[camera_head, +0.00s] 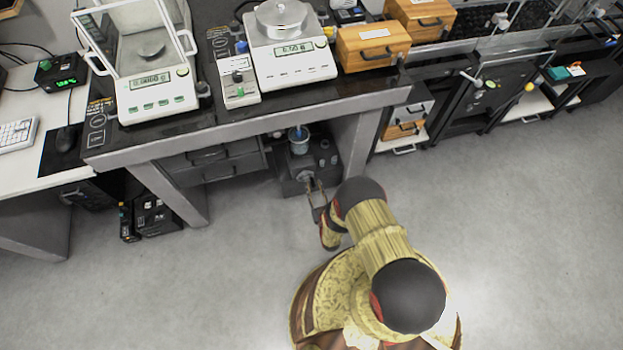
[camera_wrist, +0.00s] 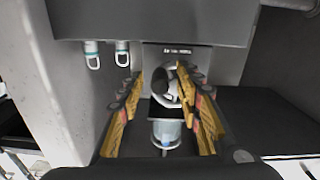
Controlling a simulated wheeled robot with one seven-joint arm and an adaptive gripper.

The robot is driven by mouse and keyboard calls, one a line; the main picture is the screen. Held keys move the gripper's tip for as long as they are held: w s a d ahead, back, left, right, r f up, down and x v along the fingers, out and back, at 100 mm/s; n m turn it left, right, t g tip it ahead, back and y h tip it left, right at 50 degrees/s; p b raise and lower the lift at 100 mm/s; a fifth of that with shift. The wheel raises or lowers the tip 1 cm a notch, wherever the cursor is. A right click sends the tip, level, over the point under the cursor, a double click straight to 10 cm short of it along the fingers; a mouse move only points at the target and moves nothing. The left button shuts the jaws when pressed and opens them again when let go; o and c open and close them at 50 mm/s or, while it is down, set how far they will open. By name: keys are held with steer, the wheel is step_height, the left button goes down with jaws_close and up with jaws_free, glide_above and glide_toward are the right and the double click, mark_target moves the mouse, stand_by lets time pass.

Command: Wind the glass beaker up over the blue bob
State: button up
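The glass beaker (camera_head: 299,147) stands on a dark jack-like stand (camera_head: 322,158) under the weighing table. A blue spot at the beaker's mouth appears to be the bob (camera_head: 297,133); its exact height against the rim is unclear. In the wrist view the beaker (camera_wrist: 166,132) shows bluish between my fingers. A pale round handwheel (camera_wrist: 174,94) with a dark knob (camera_wrist: 160,79) is on the stand's face. My gripper (camera_wrist: 160,74) is open, its yellow fingers on either side of the wheel; contact is not visible. My gripper also shows in the head view (camera_head: 317,196), in front of the stand.
The table's front edge (camera_head: 250,127) runs above the stand, with a leg (camera_head: 356,140) to its right. Grey drawers (camera_head: 212,165) are at left. Balances (camera_head: 290,62) and a wooden box (camera_head: 372,46) stand on top. The floor in front is clear.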

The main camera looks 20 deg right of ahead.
steer(key=shift+w, duration=0.25)
steer(key=shift+c, duration=0.8)
steer(key=c, duration=0.7)
jaws_close()
